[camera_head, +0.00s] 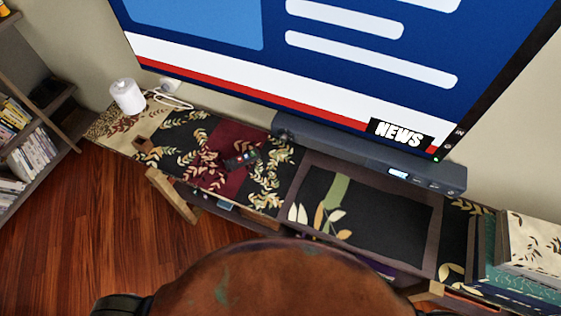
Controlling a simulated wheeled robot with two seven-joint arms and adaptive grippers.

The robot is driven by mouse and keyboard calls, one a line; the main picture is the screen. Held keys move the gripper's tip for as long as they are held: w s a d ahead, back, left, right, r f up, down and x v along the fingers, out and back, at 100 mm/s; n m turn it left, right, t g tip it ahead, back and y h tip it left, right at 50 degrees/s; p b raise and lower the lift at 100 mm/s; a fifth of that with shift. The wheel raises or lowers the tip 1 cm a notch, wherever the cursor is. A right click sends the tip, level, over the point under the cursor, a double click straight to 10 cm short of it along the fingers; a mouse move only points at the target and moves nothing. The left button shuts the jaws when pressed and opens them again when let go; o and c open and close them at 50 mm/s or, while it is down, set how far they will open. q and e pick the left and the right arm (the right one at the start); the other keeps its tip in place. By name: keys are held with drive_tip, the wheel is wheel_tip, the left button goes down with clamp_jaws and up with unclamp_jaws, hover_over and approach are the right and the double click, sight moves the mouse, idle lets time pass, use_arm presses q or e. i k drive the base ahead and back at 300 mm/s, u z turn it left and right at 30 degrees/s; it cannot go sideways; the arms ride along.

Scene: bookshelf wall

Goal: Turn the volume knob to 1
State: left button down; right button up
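A long dark soundbar (350,157) lies along the back of the low cabinet, under the TV. A small lit display (398,174) is on its front towards the right. Small round controls (432,185) sit right of the display near its right end. They are too small to tell which is the volume knob or how it is set. The display's reading is not legible. Neither of my grippers is in view, so whether they are open or shut does not show.
A large TV (290,60) stands behind the soundbar. Books (505,265) stand at the right. A brown rounded shape blocks the bottom middle.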

sight(284, 137)
drive_tip(key=k, duration=0.45)
drive_tip(key=u, duration=1.95)
drive_tip(key=i, duration=1.85)
drive_tip(key=z, duration=2.15)
